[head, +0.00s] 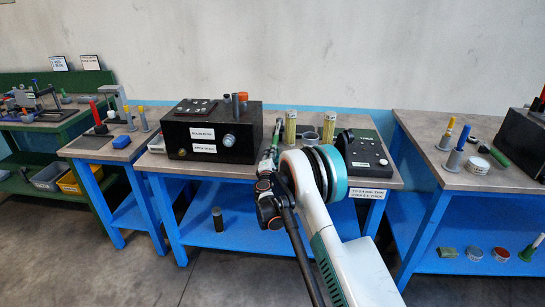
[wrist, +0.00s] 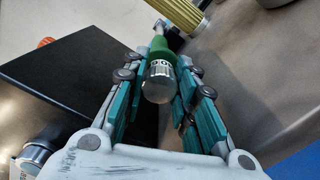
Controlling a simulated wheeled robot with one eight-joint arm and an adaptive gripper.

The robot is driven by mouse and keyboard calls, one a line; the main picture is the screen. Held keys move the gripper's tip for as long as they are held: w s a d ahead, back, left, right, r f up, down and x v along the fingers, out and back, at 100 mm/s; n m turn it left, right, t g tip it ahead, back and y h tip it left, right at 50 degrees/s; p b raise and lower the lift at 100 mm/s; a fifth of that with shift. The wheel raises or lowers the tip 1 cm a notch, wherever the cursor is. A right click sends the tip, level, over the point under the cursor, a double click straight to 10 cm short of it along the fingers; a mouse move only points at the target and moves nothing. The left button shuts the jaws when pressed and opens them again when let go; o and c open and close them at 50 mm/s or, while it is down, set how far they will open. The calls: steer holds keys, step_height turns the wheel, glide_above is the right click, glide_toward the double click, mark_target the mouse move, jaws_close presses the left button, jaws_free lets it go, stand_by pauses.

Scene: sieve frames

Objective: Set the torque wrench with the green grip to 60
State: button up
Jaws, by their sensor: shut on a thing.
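The torque wrench with the green grip (wrist: 178,50) shows in the wrist view between my gripper's teal fingers. Its silver end knob (wrist: 158,82) faces the camera and carries dark marks, too small to read surely. The thin shaft runs away past the grip. My gripper (wrist: 160,74) is shut on the wrench near the knob, with a finger on each side. In the head view, my gripper (head: 268,182) is over the front of the middle bench, largely edge-on, and a narrow green part of the wrench (head: 275,136) shows beyond it. The set value cannot be read.
A black labelled box (head: 240,140) stands left of the gripper on the middle bench (head: 160,165). Yellow ribbed posts (head: 291,128) stand behind, close to the wrench. A black device (head: 365,152) is at right. Side benches hold other tools. Open floor lies in front.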

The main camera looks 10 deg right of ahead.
steer(key=shift+n, duration=2.2)
steer(key=o, duration=1.1)
steer(key=shift+s+a, duration=0.1)
steer(key=v, duration=1.1)
steer(key=shift+s, duration=0.4)
